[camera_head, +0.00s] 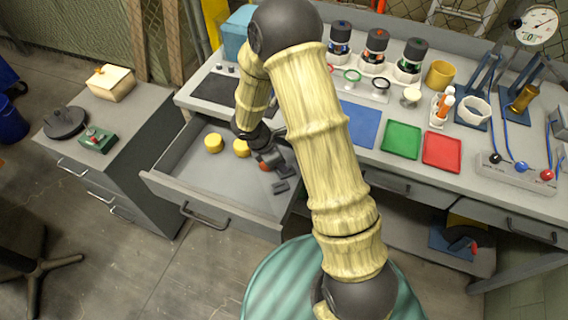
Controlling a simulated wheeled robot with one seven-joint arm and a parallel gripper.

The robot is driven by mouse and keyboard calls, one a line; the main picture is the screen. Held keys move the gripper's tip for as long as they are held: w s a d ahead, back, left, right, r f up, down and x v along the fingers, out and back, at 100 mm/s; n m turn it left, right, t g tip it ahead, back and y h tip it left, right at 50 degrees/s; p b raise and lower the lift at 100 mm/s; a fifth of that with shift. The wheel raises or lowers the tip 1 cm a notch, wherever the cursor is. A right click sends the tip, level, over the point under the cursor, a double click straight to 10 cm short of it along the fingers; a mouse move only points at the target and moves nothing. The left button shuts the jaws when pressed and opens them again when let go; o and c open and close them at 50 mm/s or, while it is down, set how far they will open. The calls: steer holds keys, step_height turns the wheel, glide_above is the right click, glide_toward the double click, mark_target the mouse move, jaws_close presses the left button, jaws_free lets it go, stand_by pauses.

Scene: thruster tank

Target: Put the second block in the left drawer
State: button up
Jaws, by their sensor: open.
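The left drawer (175,185) of the workbench is pulled open. Two small yellow rounded blocks (213,142) lie in it towards the back, the right one (241,148) close beside my gripper. I cannot tell which is the second block. My gripper (276,174) is low over the right part of the drawer, open, with its fingers to the right of the yellow blocks. A small orange-red spot shows at the gripper; I cannot tell what it belongs to. I see nothing held between the fingers. My arm hides part of the bench and the drawer's right side.
On the bench stand a blue mat (358,124), a green tray (402,139), a red tray (442,152), a yellow cup (440,75) and several dark-topped jars. A grey cabinet (150,150) stands close left of the drawer. A blue box (237,35) is at the back.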

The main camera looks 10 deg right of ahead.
steer(key=v, duration=0.5)
steer(key=shift+a+r, duration=0.1)
steer(key=shift+r, duration=0.25)
steer(key=shift+r, duration=0.1)
steer(key=s+d+r+m+t+y, duration=0.1)
steer(key=s+d+r+m+y, duration=0.1)
steer(key=s+r+m, duration=0.4)
steer(key=s+d+r+m+t+y, duration=0.1)
steer(key=s+r+m, duration=0.5)
steer(key=m, duration=0.7)
steer(key=shift+s+d+m+y, duration=0.35)
steer(key=shift+d+y, duration=0.35)
steer(key=shift+d, duration=0.5)
steer(key=shift+w, duration=0.1)
